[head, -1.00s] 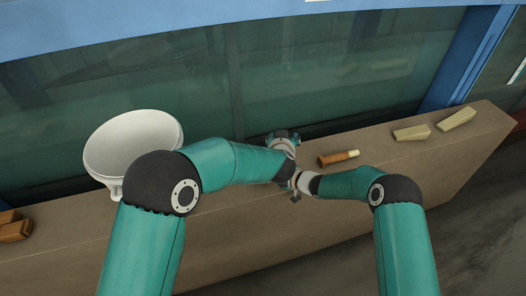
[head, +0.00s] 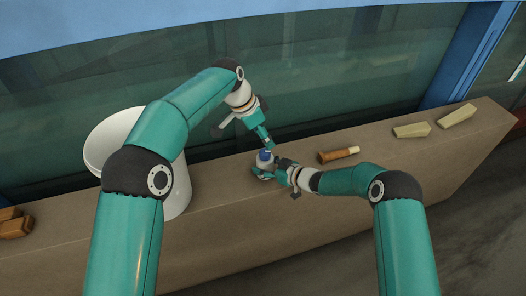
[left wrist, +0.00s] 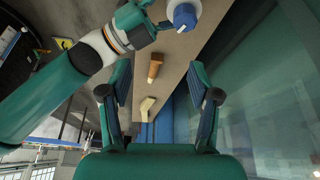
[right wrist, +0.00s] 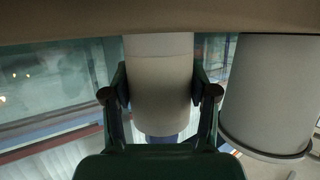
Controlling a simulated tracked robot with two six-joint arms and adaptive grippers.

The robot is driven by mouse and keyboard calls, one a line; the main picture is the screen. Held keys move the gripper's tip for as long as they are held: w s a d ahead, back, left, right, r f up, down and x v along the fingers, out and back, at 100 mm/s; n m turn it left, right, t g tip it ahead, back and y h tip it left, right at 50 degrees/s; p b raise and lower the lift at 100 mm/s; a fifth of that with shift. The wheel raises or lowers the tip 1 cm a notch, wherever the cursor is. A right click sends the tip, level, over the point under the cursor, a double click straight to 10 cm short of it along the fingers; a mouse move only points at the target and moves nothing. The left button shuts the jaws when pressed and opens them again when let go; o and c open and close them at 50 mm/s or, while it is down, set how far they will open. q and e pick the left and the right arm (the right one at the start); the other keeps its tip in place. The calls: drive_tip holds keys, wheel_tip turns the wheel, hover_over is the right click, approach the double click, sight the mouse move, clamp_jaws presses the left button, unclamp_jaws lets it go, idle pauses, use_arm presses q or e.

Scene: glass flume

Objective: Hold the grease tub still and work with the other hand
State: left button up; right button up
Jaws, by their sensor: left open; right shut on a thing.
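The grease tub (head: 262,169) is a small pale tub with a blue top, upright on the brown ledge. My right gripper (head: 268,174) is shut around its side. The right wrist view shows the pale tub body (right wrist: 160,90) between my two right fingers. In the left wrist view the blue top (left wrist: 185,16) carries a short white mark. My left gripper (head: 265,141) is open and empty, just above the tub, apart from the top as far as I can tell. Its spread fingers also show in the left wrist view (left wrist: 160,85).
A large white bucket (head: 178,190) stands on the ledge (head: 340,190) to the left, partly behind my left arm. A brown-handled tool (head: 338,155) lies right of the tub. Pale wedges (head: 411,131) lie farther right, brown blocks (head: 15,225) far left. Glass (head: 330,75) rises behind.

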sight(264, 152)
use_arm(q)
drive_tip(key=shift+n+t, duration=0.3)
drive_tip(key=shift+n, duration=0.1)
drive_tip(key=w+f, duration=0.1)
drive_tip(key=f, duration=0.2)
drive_tip(key=w+f, duration=0.1)
drive_tip(key=f, duration=0.3)
drive_tip(key=w+f, duration=0.2)
drive_tip(key=f, duration=0.2)
drive_tip(key=shift+w+d+f, duration=0.1)
drive_tip(key=shift+f, duration=0.15)
drive_tip(key=shift+c, duration=0.3)
drive_tip(key=c, duration=1.1)
